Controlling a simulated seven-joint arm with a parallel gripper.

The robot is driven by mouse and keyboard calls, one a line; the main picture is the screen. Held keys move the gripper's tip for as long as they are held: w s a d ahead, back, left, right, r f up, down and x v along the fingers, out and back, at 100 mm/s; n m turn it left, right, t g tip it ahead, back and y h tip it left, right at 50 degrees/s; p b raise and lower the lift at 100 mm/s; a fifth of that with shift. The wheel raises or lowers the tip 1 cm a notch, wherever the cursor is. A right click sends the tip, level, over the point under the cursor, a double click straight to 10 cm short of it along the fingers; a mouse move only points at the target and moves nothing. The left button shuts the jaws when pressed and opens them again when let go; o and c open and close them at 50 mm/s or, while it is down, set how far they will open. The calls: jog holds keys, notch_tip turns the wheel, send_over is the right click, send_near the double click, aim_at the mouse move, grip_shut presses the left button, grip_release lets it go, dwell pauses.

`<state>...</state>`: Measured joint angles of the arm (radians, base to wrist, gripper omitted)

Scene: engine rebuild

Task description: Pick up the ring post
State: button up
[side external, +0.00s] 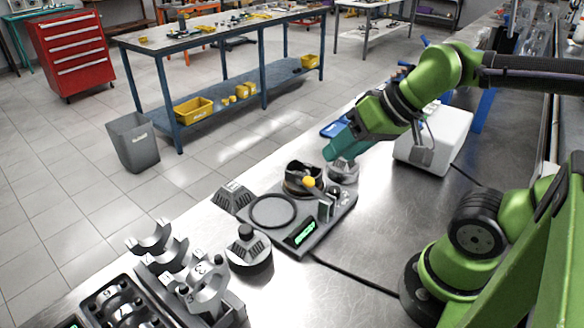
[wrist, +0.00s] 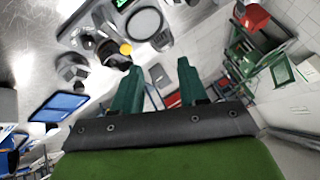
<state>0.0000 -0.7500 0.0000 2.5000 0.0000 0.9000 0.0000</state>
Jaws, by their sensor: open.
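My gripper (side external: 331,153) has teal fingers and hangs in the air near the back end of a grey fixture plate (side external: 290,238). In the wrist view its two fingers stand apart with nothing between them (wrist: 158,70). Just below it stands a round grey part (side external: 343,171) with its top partly hidden by the fingers. Beside that, a dark cylinder (side external: 303,181) with a yellow ball (side external: 309,182) stands on the plate. A thin black ring (side external: 273,211) lies flat on the plate. I cannot tell for sure which part is the ring post.
A grey round part with a black knob (side external: 248,250) stands left of the plate. Grey holders with curved shells (side external: 195,275) fill the front left. A white box (side external: 434,140) stands behind my gripper. Bare steel bench is free right of the plate.

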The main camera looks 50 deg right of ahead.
dwell(0.3)
jog(key=o, duration=0.5)
